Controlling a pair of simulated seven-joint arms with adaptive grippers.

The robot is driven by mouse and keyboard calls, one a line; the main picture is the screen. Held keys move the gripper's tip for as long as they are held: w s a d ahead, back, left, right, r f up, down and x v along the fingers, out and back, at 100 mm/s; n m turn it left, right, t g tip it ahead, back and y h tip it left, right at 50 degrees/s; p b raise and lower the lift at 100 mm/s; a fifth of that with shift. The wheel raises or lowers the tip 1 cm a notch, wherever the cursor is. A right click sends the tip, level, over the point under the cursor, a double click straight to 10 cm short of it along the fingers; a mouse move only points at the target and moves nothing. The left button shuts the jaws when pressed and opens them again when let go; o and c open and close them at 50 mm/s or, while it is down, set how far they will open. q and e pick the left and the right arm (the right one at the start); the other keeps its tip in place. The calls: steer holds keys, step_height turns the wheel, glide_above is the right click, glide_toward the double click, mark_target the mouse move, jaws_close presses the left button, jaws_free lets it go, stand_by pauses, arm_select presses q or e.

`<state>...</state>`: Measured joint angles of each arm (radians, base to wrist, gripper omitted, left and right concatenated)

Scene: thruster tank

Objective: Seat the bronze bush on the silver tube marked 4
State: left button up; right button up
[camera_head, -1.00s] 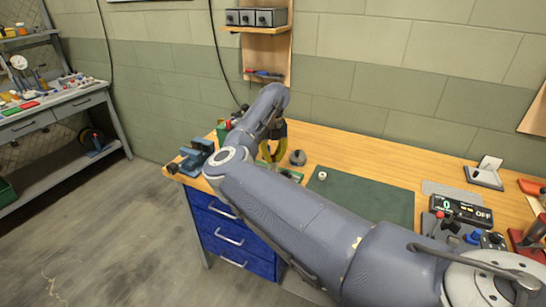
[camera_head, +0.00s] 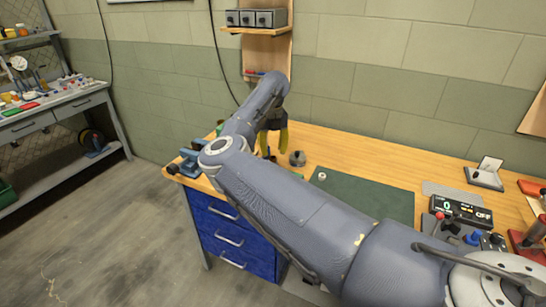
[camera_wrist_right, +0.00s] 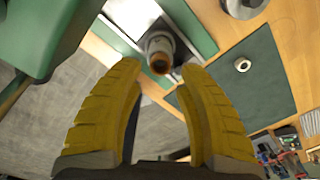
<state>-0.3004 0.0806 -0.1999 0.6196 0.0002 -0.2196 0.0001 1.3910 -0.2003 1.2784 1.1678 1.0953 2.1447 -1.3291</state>
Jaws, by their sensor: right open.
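In the right wrist view, a silver tube (camera_wrist_right: 157,42) points up toward the camera, with a bronze-brown ring, which looks like the bush (camera_wrist_right: 160,63), at its near end. How far the bush sits on the tube cannot be told, and no number mark is readable. My right gripper (camera_wrist_right: 160,70) has its yellow fingers spread apart, with the bush end showing between the fingertips and no clear contact. In the head view, the right gripper (camera_head: 274,150) hangs over the bench's left part, and my arm hides the tube. My left gripper is not in view.
A small pale ring (camera_head: 322,176) lies on the dark green mat (camera_head: 365,197). A round grey part (camera_head: 297,158) stands left of the mat. A large green body (camera_wrist_right: 55,30) is close at the wrist view's upper left. A control box (camera_head: 460,211) stands at right.

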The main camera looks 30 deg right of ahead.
step_height(320, 180, up, 8)
stand_by(0.4)
stand_by(0.4)
